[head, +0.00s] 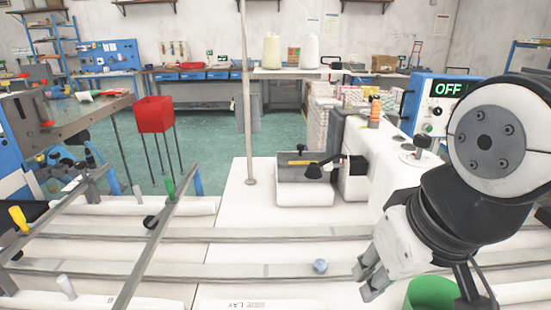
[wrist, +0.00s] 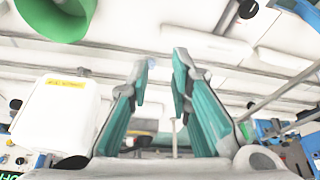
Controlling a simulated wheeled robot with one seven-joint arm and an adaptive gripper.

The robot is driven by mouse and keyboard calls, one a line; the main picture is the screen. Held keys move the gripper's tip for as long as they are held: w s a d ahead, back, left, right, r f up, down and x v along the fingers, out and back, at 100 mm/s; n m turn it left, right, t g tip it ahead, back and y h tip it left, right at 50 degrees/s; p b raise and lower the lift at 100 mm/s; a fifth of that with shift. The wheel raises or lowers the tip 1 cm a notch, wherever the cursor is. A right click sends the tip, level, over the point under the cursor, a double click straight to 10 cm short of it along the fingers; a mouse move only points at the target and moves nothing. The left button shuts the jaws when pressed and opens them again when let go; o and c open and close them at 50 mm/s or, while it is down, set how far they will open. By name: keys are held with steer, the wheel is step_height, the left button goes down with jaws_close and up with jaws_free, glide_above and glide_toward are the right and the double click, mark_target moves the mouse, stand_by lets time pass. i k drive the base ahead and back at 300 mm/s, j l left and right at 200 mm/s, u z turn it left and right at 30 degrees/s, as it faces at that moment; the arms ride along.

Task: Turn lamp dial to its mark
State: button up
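A blue control box (head: 411,98) with a green lit "OFF" display (head: 449,89) stands at the right in the head view. Small dark knobs (head: 427,128) show on its face below the display. I cannot tell which one is the lamp dial, and my arm covers the box's right part. My gripper (head: 368,277) points down and left above the white table, well apart from the box. In the wrist view its two teal fingers (wrist: 160,72) stand apart with nothing held between them.
The white sewing machine (head: 372,160) stands between my gripper and the box. A green bowl (head: 432,292) is just right of my gripper, also in the wrist view (wrist: 58,15). A small blue ball (head: 320,266) lies left of it. Rails (head: 230,270) cross the table.

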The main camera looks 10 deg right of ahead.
mark_target(329, 167)
steer(key=j+u, duration=0.1)
steer(key=u, duration=0.3)
steer(key=j+u, duration=0.15)
steer(key=u, duration=0.3)
steer(key=j+u, duration=0.1)
steer(key=u, duration=0.3)
steer(key=i+u, duration=0.1)
steer(key=u, duration=0.35)
steer(key=j+u, duration=0.1)
steer(key=u, duration=0.3)
steer(key=i+j, duration=0.15)
steer(key=i, duration=0.15)
steer(key=i+j, duration=0.1)
steer(key=i, duration=0.15)
steer(key=i+z, duration=0.1)
steer(key=z, duration=0.3)
steer(key=i+j+z, duration=0.1)
steer(key=z, duration=0.25)
steer(key=i+j+z, duration=0.1)
steer(key=z, duration=0.3)
steer(key=i+j+z, duration=0.1)
steer(key=z, duration=0.25)
steer(key=k+l, duration=0.15)
steer(key=l, duration=0.15)
steer(key=k+l, duration=0.1)
steer(key=l, duration=0.25)
